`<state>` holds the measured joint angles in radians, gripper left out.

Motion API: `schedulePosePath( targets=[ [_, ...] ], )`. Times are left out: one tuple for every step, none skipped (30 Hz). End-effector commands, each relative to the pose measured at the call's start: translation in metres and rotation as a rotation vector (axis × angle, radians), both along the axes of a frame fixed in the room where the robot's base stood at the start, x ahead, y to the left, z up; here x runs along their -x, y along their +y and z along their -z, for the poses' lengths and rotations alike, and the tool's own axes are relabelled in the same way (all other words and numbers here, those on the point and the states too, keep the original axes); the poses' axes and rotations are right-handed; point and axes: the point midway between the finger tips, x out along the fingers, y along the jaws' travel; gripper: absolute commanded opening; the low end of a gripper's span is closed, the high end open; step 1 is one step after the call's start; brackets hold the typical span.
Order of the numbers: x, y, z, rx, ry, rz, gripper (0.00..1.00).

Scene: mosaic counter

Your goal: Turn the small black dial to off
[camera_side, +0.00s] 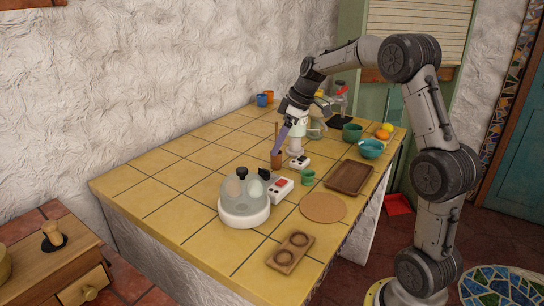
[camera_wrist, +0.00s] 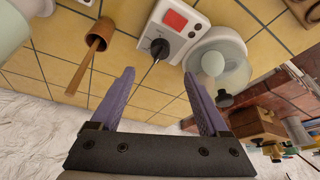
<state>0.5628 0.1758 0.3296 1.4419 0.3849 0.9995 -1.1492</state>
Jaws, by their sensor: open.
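The small black dial (camera_wrist: 159,47) sits on the face of a white control box (camera_wrist: 184,35) with a red switch, in the wrist view. In the side view the box (camera_side: 280,190) stands against the egg cooker (camera_side: 243,218), and the dark dial (camera_side: 264,174) shows at its back-left end. My gripper (camera_wrist: 158,74) is open and empty, its two purple fingers apart on either side of the dial's line in the wrist view. In the side view my gripper (camera_side: 277,151) hangs above the counter, behind the box and apart from it. The dial's exact setting is too small to read.
A wooden cup (camera_side: 277,161) holding a wooden utensil stands close to my fingers. A white appliance (camera_side: 298,160) and a green cup (camera_side: 308,178) are to the right. A brown tray (camera_side: 349,178), a round cork mat (camera_side: 323,208) and bowls lie further right. The counter's left side is clear.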

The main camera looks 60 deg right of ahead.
Motion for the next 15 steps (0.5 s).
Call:
schedulePosePath(
  targets=[
    [0.003,-0.002,-0.009,0.003,-0.002,0.002,0.79],
    [0.005,-0.003,-0.013,0.003,-0.002,0.002,0.79],
    [0.006,-0.004,-0.017,0.002,-0.002,0.001,0.79],
    [0.007,-0.004,-0.02,0.002,-0.001,0.001,0.79],
    [0.008,-0.004,-0.022,0.002,-0.001,0.001,0.79],
    [0.009,-0.005,-0.025,0.002,-0.002,0.0,0.79],
    [0.01,-0.005,-0.027,0.002,-0.001,0.0,0.79],
    [0.011,-0.005,-0.028,0.001,-0.001,-0.001,0.79],
    [0.011,-0.005,-0.029,0.001,-0.001,-0.001,0.79],
    [0.011,-0.005,-0.03,0.001,-0.001,-0.001,0.79],
    [0.011,-0.005,-0.03,0.001,0.0,0.0,0.79],
    [0.012,-0.005,-0.03,0.0,0.0,0.0,0.79],
    [0.012,-0.005,-0.03,0.0,0.0,0.0,0.79],
    [0.012,-0.005,-0.03,0.0,0.0,0.0,0.79],
    [0.012,-0.005,-0.03,0.0,0.0,0.0,0.79]
  ],
)
